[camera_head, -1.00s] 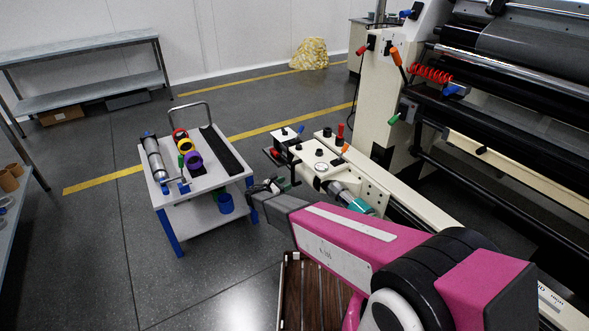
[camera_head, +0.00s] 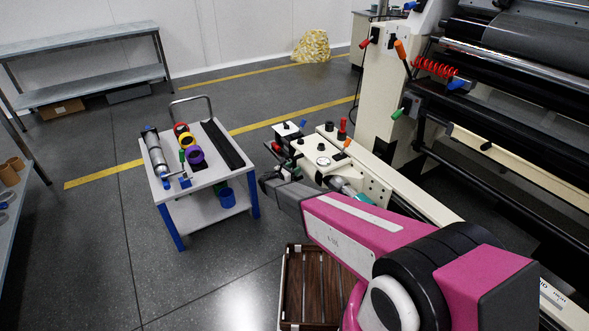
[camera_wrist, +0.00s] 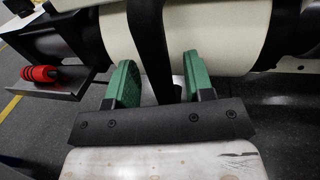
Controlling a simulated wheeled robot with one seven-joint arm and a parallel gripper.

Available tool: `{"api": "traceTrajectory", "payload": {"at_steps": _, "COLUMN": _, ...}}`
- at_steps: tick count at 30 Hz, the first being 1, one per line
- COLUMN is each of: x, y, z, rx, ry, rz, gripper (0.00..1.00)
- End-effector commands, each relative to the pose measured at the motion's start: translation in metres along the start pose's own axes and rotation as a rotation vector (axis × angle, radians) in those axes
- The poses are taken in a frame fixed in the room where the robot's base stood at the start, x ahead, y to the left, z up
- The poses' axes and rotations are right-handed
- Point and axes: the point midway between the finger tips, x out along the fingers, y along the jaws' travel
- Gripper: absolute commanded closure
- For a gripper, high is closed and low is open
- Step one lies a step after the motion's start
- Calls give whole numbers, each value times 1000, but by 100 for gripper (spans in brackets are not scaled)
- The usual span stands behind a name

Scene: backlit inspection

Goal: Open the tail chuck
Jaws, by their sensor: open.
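The tail chuck's unit appears to be the cream block (camera_head: 323,160) with knobs and levers at the near end of the machine in the head view. I cannot single out the chuck itself. My gripper (camera_wrist: 158,78) is open in the wrist view, its two green fingers apart. A black upright bar (camera_wrist: 150,40) shows between and beyond the fingers, in front of a cream cylinder (camera_wrist: 205,35). Whether the fingers touch either is not clear. A red ribbed knob (camera_wrist: 40,73) is at the left.
A white cart (camera_head: 206,175) with blue legs carries rings and a roller, left of my arm. A slatted wooden crate (camera_head: 290,290) lies on the floor below. The large roller machine (camera_head: 510,90) fills the right.

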Motion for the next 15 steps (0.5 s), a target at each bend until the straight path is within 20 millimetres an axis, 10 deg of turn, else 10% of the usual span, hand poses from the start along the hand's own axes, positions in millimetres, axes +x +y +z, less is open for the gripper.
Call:
{"api": "traceTrajectory", "payload": {"at_steps": 11, "x": 6, "y": 0, "z": 0, "rx": 0, "ry": 0, "rz": -1, "gripper": 52}}
{"api": "traceTrajectory", "payload": {"at_steps": 15, "x": 5, "y": 0, "z": 0, "rx": 1, "ry": 0, "rz": -1, "gripper": 98}}
